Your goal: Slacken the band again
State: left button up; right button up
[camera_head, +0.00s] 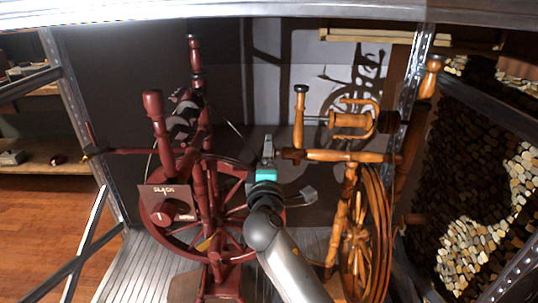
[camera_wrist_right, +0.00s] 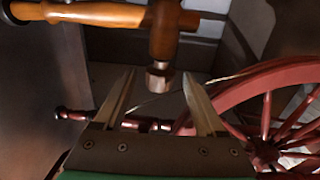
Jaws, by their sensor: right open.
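The golden-brown spinning wheel (camera_head: 372,230) stands at the right, with a horizontal wooden bar (camera_head: 345,156) below its flyer. My right gripper (camera_head: 267,148) is open and empty, just left of the bar's darker end. In the right wrist view, a wooden post ends in a small knob (camera_wrist_right: 158,80) between the open fingertips (camera_wrist_right: 159,76) or just beyond them; I cannot tell whether they touch. A dark-red spinning wheel (camera_head: 170,248) stands at the left, with a plaque reading "SLACK" (camera_head: 167,190). A thin line, perhaps a band (camera_wrist_right: 225,80), runs behind the fingers. My left gripper is out of view.
A red knob (camera_head: 163,212) sits on the plaque's front. A wooden shelf (camera_head: 45,155) is at the far left and stacked logs (camera_head: 470,235) fill the right. Metal frame posts (camera_head: 75,110) flank the wheels. The red wheel's rim (camera_wrist_right: 260,80) lies close to the right finger's side.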

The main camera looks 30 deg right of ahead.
jog(key=shift+w+d, duration=0.3)
jog(key=shift+w, duration=0.15)
jog(key=shift+c, duration=0.4)
grip_shut()
